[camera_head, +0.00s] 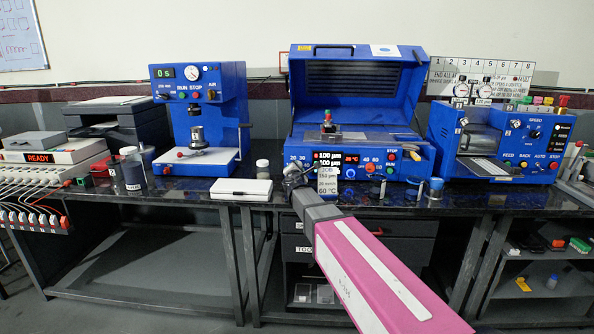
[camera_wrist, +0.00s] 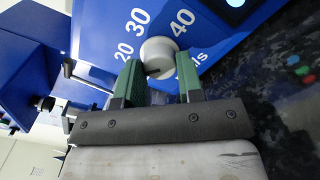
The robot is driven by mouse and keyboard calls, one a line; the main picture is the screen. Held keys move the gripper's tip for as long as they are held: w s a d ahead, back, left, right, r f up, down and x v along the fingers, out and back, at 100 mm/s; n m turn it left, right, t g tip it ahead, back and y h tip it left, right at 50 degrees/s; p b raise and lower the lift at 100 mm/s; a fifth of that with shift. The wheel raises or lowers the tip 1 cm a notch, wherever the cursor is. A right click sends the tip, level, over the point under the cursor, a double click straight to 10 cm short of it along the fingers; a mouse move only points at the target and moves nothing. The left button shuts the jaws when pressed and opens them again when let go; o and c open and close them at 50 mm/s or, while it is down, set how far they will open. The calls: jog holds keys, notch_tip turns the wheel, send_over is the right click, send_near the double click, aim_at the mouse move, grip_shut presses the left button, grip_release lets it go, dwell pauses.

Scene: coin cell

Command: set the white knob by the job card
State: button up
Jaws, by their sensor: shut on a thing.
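The white knob (camera_wrist: 160,54) is on the blue front panel of the coating machine (camera_head: 360,78). Around it in the wrist view are the numbers 20, 30 and 40. My gripper (camera_wrist: 158,74) has its two green fingers on either side of the knob, shut on it. A dark patch shows low on the knob between the fingers; I cannot tell where its pointer stands. In the head view my gripper (camera_head: 294,174) hides the knob. The job card (camera_head: 327,181) stands just right of my gripper; its small print seems to read 250 µm, 25 mm/s, 60 °C.
A blue press (camera_head: 225,90) stands left and another blue machine (camera_head: 520,140) right. A white box (camera_head: 240,188) lies on the dark bench left of my gripper. Small blue-capped jars (camera_head: 436,186) stand near the bench edge at right.

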jog(key=o, duration=0.9)
jog(key=s, duration=1.1)
jog(key=shift+a, duration=0.15)
jog(key=shift+w, duration=0.1)
